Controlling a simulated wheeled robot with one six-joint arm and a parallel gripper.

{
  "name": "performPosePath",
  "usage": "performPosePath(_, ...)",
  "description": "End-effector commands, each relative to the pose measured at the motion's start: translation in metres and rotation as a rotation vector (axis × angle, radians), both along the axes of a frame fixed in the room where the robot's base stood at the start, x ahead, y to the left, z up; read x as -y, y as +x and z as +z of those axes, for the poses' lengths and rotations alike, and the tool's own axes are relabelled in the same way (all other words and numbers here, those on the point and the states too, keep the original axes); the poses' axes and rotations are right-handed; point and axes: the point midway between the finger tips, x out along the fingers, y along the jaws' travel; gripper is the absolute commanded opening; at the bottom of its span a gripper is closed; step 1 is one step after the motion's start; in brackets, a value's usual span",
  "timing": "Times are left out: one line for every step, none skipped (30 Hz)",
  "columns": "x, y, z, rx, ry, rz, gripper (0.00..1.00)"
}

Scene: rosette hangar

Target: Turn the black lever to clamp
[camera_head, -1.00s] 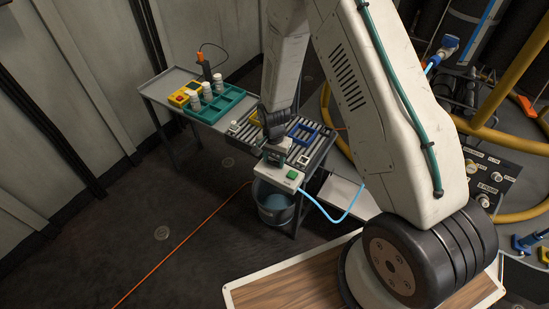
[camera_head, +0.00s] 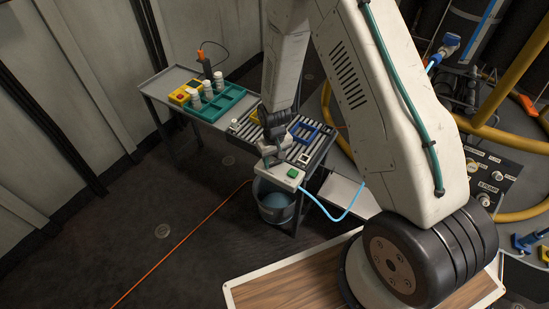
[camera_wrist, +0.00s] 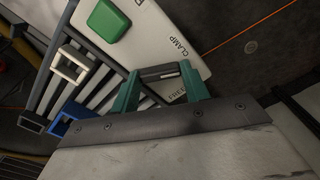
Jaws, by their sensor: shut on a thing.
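A white control box (camera_head: 282,179) with a green button (camera_head: 292,173) sits at the near end of the roller table. In the wrist view the box (camera_wrist: 155,35) shows the green button (camera_wrist: 108,20) and the printed words CLAMP and FREE. The black lever (camera_wrist: 160,71) lies across the box between these two words. My gripper (camera_wrist: 159,82) is shut on the lever, with one green finger at each side of it. In the head view my gripper (camera_head: 270,158) is over the box, and the lever is too small to make out.
A bucket (camera_head: 275,205) stands beneath the box. A light-blue hose (camera_head: 325,211) runs from the box. Open floor lies left.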

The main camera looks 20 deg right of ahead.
Motion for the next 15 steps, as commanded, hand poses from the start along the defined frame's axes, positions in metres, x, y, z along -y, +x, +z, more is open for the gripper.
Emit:
performPosePath(-0.0004,0.0019,0.0013,0.006,0.001,0.044,0.23)
performPosePath(-0.0003,0.0016,0.0013,0.006,0.001,0.072,0.23)
performPosePath(-0.0001,0.0013,0.0013,0.006,0.001,0.109,0.23)
performPosePath(0.0000,0.0010,0.0013,0.006,0.000,0.136,0.23)
performPosePath(0.0001,0.0008,0.0014,0.006,0.000,0.163,0.23)
performPosePath(0.0002,0.0005,0.0014,0.006,0.000,0.197,0.23)
performPosePath(0.0004,0.0002,0.0014,0.006,0.000,0.222,0.23)
performPosePath(0.0005,0.0001,0.0014,0.007,0.000,0.247,0.23)
performPosePath(0.0007,-0.0001,0.0014,0.007,0.000,0.279,0.23)
performPosePath(0.0008,-0.0003,0.0014,0.007,0.000,0.302,0.23)
performPosePath(0.0010,-0.0005,0.0015,0.007,0.000,0.323,0.23)
performPosePath(0.0012,-0.0007,0.0015,0.007,-0.001,0.350,0.23)
performPosePath(0.0013,-0.0008,0.0015,0.007,-0.001,0.370,0.23)
performPosePath(0.0014,-0.0009,0.0015,0.008,-0.001,0.389,0.23)
performPosePath(0.0016,-0.0010,0.0016,0.008,-0.001,0.411,0.23)
